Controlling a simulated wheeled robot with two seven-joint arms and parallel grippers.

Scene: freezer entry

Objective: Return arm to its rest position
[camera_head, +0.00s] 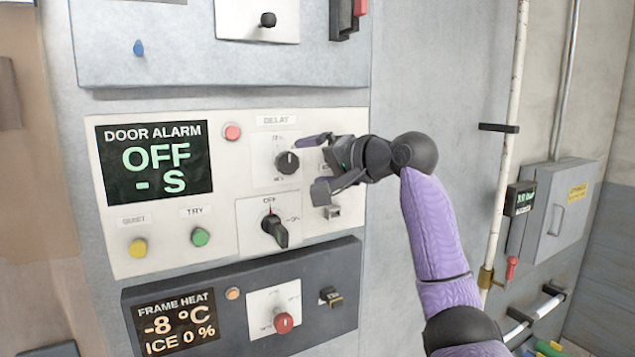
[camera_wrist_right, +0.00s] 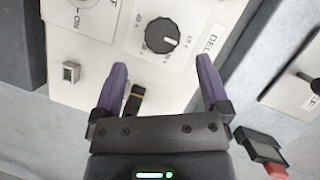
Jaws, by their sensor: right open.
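My right gripper (camera_head: 318,163) is at the right part of the white door alarm panel (camera_head: 225,245). Its fingers are apart with nothing between them, close to the delay dial (camera_head: 288,162). In the right wrist view the open fingers (camera_wrist_right: 160,80) point toward the delay dial (camera_wrist_right: 160,35), and a small black switch with a yellow band (camera_wrist_right: 134,103) lies between them. My purple right arm (camera_head: 437,225) reaches in from the lower right. The door alarm display (camera_head: 155,160) reads "OFF" and "- S". My left gripper is out of view.
Below is the dark frame heat panel (camera_head: 350,255) with a red knob (camera_head: 284,322). The OFF/ON knob (camera_head: 274,230) sits below the delay dial. On the right are a white vertical pipe (camera_head: 505,150) and a grey wall box (camera_head: 560,210).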

